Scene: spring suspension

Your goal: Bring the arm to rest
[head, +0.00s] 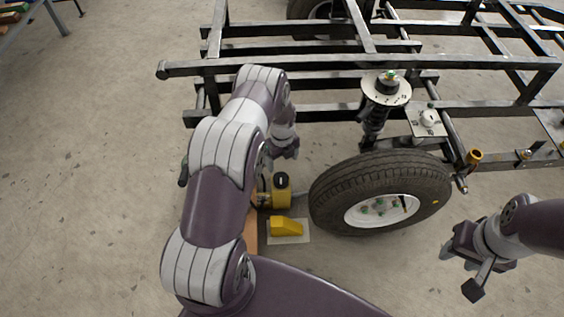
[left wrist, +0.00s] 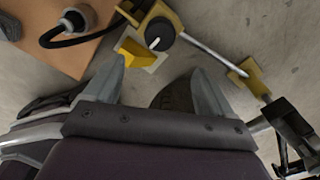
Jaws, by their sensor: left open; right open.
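My left arm reaches forward across the middle of the head view. Its gripper (head: 290,148) hangs left of the spring and damper unit (head: 375,118), beside the chassis frame. In the left wrist view the two fingers of this gripper (left wrist: 160,82) stand wide apart with nothing held between them. My right gripper (head: 460,268) is at the lower right of the head view, below and right of the wheel. It is open and empty.
The black chassis frame (head: 310,68) fills the top. A wheel (head: 335,195) stands beside it. A yellow device with a black knob (head: 281,192) and a yellow block (head: 286,226) on a pale plate are near my left arm.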

